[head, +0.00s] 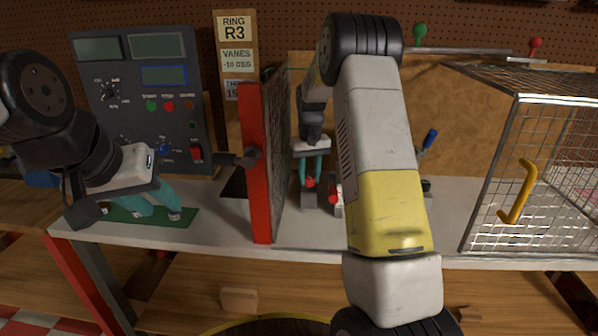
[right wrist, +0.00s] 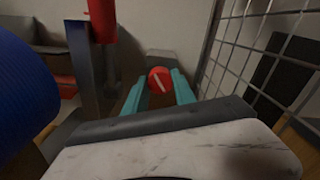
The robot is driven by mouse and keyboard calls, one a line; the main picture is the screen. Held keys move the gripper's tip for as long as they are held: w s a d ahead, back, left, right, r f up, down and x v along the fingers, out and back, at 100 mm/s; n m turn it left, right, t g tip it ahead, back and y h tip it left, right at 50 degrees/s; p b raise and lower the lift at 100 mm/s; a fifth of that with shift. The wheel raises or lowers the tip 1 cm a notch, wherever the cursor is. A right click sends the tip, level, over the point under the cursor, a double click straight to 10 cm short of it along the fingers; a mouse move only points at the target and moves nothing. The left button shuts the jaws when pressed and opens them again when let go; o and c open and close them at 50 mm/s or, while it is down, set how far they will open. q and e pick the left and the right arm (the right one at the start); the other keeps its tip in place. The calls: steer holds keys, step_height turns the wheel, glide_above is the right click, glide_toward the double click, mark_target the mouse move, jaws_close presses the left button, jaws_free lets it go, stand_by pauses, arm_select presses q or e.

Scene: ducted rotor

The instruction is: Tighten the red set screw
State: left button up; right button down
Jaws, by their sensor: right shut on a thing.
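The red set screw (right wrist: 161,80) has a round head with a pale slanted slot; it sits in front of a grey block in the right wrist view. In the head view a small red spot (head: 310,182) shows at the fingertips. My right gripper (head: 311,172) points down behind the red-edged panel, its teal fingers (right wrist: 158,92) on both sides of the screw head and shut on it. My left gripper (head: 150,205) is low over a green mat (head: 180,217) at the left, its teal fingers apart with nothing seen between them.
A red-edged mesh panel (head: 257,165) stands upright left of my right gripper. A wire cage (head: 540,165) with a yellow handle (head: 517,195) is at the right. A grey control panel (head: 140,95) stands behind my left arm. A blue cylinder (right wrist: 25,90) is close at the left in the right wrist view.

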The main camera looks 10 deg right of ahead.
mark_target(309, 178)
steer(key=m, duration=0.7)
stand_by(0.6)
steer(key=c, duration=1)
jaws_free()
steer(key=shift+c, duration=0.2)
steer(key=shift+r, duration=3.9)
steer(key=shift+r, duration=0.1)
